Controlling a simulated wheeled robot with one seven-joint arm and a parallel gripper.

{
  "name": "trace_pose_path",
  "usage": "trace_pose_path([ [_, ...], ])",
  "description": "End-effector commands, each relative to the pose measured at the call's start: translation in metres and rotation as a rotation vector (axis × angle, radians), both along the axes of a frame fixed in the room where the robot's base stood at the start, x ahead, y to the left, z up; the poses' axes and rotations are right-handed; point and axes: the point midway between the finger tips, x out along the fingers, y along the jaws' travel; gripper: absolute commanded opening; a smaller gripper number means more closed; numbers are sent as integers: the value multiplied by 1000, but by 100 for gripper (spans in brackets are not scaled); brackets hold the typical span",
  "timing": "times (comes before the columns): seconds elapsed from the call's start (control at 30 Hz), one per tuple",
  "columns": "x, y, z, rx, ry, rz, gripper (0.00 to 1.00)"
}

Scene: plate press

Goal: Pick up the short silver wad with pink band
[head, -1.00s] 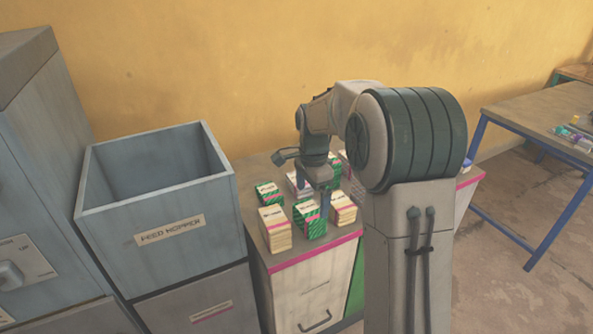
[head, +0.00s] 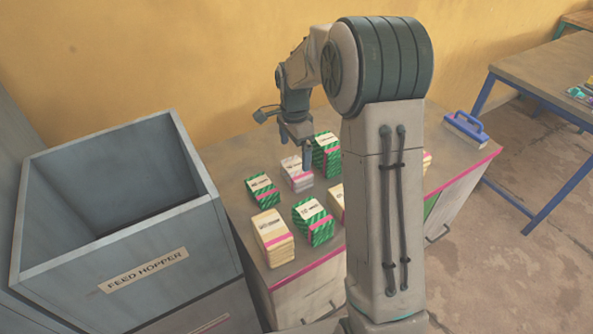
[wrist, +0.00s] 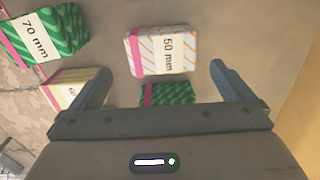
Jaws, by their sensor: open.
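The short silver wad (head: 297,174) with a pink band stands on the cabinet top in the head view, towards the back of the group. In the wrist view a pale wad with orange stripes, a pink band and a "50 mm" label (wrist: 160,50) appears to be this one. My gripper (head: 298,150) hangs over the back of the group, close to the silver wad. In the wrist view my gripper (wrist: 161,72) is open with nothing held, its fingers pointing towards the pale wad. The exact height gap is hard to tell.
A taller green wad (head: 326,156) stands right of the silver one, and a short green wad (head: 262,191) left. In front are cream (head: 272,238) and green (head: 313,221) wads. The feed hopper (head: 110,210) stands left. A blue-handled brush (head: 464,130) lies at right.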

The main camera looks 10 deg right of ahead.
Motion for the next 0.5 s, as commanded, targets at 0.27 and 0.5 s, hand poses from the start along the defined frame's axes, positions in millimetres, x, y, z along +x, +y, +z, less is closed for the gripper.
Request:
trace_pose_path([
  [0.27,0,0,-37,1,0,0,100],
  [0.5,0,-4,-62,1,3,-5,100],
])
